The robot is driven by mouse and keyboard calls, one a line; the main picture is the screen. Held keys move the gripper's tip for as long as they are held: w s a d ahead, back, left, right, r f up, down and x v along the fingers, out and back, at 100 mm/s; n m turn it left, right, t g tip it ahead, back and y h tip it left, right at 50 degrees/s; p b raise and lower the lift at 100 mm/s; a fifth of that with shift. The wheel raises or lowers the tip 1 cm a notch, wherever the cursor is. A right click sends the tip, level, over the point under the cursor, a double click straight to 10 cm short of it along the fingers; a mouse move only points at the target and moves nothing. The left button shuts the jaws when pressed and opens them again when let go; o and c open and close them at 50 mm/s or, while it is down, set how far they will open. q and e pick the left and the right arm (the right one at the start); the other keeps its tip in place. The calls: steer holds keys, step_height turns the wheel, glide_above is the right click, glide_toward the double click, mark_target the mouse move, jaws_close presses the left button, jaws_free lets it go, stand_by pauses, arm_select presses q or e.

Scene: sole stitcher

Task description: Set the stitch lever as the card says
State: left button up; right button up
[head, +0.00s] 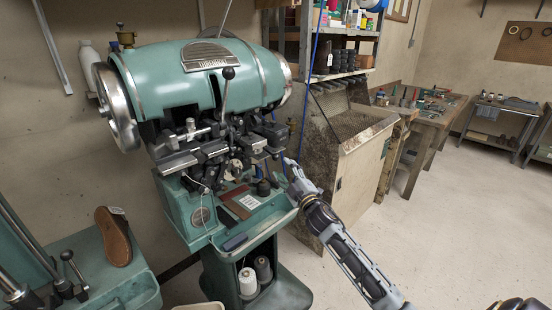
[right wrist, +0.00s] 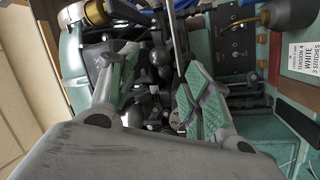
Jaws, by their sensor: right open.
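The teal stitching machine (head: 165,75) stands at the left centre. A long lever with a black ball knob (head: 228,73) rises at its front; I cannot tell whether it is the stitch lever. A small white card (head: 249,202) lies on the machine's lower shelf. In the right wrist view the card (right wrist: 303,58) seems to read tension 4, white, 3 stitches. My right gripper (head: 291,165) is at the right side of the machine's front. In the right wrist view its fingers (right wrist: 157,72) are apart, with dark machine parts and a rod behind them. My left gripper is out of view.
A black plate with holes (right wrist: 228,48) shows beside the right finger. A handwheel (head: 117,107) is on the machine's left. Thread spools (head: 248,281) sit below. Open floor (head: 440,240) lies right.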

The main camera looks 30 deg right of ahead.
mark_target(278, 160)
steer(key=shift+p+x, duration=0.3)
steer(key=shift+x, duration=3.8)
steer(key=shift+c, duration=0.5)
jaws_close()
